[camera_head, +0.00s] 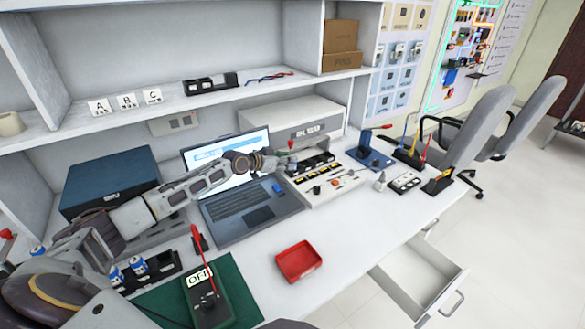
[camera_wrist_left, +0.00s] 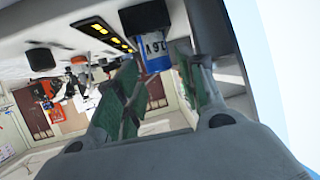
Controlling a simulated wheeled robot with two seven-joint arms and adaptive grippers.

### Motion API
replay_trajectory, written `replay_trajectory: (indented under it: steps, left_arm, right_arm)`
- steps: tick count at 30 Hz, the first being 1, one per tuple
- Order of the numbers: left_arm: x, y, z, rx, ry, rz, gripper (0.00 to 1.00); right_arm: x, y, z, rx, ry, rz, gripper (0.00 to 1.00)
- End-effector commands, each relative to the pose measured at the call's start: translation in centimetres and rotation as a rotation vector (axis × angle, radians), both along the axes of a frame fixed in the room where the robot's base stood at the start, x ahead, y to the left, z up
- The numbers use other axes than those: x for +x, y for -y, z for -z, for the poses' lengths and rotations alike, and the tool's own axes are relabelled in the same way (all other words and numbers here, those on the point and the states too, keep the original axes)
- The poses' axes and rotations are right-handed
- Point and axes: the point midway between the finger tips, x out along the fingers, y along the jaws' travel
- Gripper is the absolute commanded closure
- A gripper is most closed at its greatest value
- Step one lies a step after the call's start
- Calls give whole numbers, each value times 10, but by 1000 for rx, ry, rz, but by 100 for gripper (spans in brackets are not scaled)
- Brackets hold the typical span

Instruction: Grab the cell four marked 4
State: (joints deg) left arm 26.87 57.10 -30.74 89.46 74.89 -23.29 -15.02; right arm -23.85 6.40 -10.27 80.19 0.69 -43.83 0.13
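A blue-and-white cell (camera_wrist_left: 156,51) with upside-down lettering shows in the left wrist view, below a black block. I cannot read a 4 on it. My left gripper (camera_wrist_left: 157,66) has its green-padded fingers apart, one on each side of the cell's lower end. I cannot tell whether the pads touch it. In the head view my left gripper (camera_head: 283,161) reaches over the laptop to the left edge of the chassis rig (camera_head: 346,181), which hides part of that edge. A small blue piece (camera_head: 278,188) shows between laptop and rig. My right gripper is not in view.
The open laptop (camera_head: 250,211) lies under my left arm. A black holder (camera_head: 158,266) with blue-and-white cells stands at the left by a green mat (camera_head: 237,285). A red tray (camera_head: 299,261) sits near the front edge. An open drawer (camera_head: 425,277) juts out at the right.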

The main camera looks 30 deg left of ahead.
Motion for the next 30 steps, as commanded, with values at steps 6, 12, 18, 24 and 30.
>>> replay_trajectory:
  steps: [6, 12, 18, 24, 30]
  left_arm:
    - [11, 5, 5, -1, 0, 1, 61]
    - [12, 5, 5, 1, 0, 0, 61]
    - [12, 5, 5, 0, 0, 0, 61]
    - [12, 5, 5, 0, 0, 0, 69]
    - [12, 5, 5, 0, 0, 0, 94]
  right_arm:
    - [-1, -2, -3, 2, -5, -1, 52]
    - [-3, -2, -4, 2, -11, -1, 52]
    - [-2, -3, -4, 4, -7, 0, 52]
    - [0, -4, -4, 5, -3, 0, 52]
    - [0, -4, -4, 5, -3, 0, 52]
